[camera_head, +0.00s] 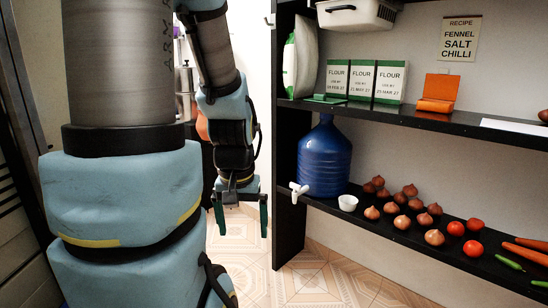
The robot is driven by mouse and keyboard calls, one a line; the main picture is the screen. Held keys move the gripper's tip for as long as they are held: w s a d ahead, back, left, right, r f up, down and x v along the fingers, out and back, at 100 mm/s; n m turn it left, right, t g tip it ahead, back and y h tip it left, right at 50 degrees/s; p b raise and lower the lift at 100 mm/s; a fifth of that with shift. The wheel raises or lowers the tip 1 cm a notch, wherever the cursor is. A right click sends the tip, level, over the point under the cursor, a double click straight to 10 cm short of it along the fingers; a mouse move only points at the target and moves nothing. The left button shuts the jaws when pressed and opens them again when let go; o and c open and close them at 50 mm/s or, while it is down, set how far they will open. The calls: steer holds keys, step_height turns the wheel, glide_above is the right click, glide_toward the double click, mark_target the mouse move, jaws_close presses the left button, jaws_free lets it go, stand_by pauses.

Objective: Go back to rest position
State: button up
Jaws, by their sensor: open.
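My gripper (241,216) hangs at the end of my arm, left of the shelf unit, with its two dark green fingers pointing down. The fingers are spread apart and I see only tiled floor between and below them. The gripper is clear of the shelves and touches nothing that I can see. My blue and grey arm fills the left of the view and hides much of what is behind it.
A black shelf unit (292,185) stands at the right. Its upper shelf holds flour packets (362,80) and an orange holder (438,92). Its lower shelf holds a blue water jug (325,158), a white cup (348,203), onions, tomatoes and carrots. Tiled floor (325,270) is clear below.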

step_height(320, 180, up, 13)
steer(key=p, duration=1.1)
steer(key=shift+f, duration=0.15)
stand_by(0.6)
